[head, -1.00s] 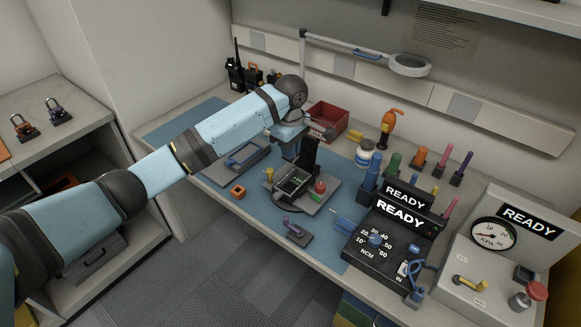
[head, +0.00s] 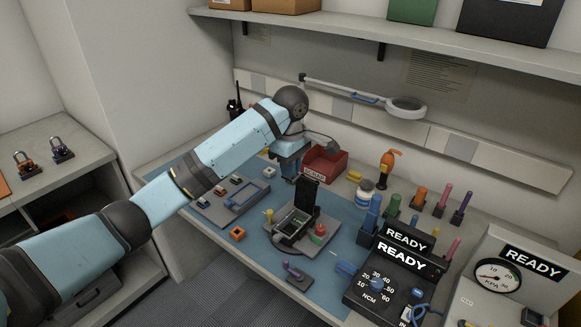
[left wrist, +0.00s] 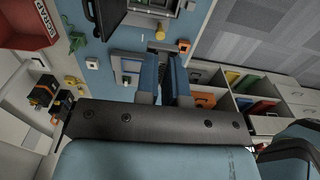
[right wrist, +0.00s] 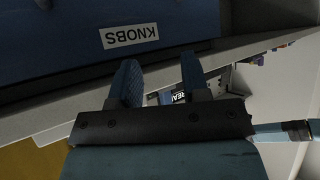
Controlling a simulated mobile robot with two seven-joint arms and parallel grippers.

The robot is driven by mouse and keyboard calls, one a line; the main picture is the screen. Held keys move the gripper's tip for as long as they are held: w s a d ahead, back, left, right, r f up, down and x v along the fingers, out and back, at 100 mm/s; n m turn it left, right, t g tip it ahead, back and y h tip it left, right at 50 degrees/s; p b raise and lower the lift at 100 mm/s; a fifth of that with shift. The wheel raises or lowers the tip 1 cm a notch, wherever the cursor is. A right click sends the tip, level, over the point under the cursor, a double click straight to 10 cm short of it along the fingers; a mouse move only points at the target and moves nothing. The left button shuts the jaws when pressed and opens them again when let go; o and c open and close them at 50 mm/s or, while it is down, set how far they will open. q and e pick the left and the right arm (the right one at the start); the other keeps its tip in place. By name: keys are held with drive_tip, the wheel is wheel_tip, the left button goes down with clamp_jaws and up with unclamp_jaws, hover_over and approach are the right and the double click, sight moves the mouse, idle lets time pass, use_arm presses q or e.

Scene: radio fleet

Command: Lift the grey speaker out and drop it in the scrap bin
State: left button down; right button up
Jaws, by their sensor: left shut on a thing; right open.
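My left gripper (head: 289,176) is shut, raised above the bench between the radio fixture and the scrap bin. In the left wrist view a small dark grey piece, seemingly the speaker (left wrist: 163,47), shows at the fingertips (left wrist: 163,66); the fingers hide part of it. The red scrap bin (head: 324,169) stands behind and right of this gripper, and shows at upper left in the left wrist view (left wrist: 22,28). The opened radio (head: 295,222) sits in a grey fixture, its black cover upright. My right gripper (left wrist: 0,0) is outside the head view; in the right wrist view its fingers (right wrist: 159,78) are open and empty.
A grey parts tray (head: 221,204) lies left of the fixture on the blue mat. An orange square part (head: 237,233) lies before it. A magnifier lamp (head: 405,106) overhangs the back. Testers (head: 392,265) stand at right. A blue KNOBS container (right wrist: 60,45) is near my right gripper.

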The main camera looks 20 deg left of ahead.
use_arm(q)
drive_tip(key=shift+r+p, duration=1.85)
drive_tip(key=shift+p, duration=1)
drive_tip(key=shift+r+p, duration=0.1)
drive_tip(key=shift+p, duration=0.2)
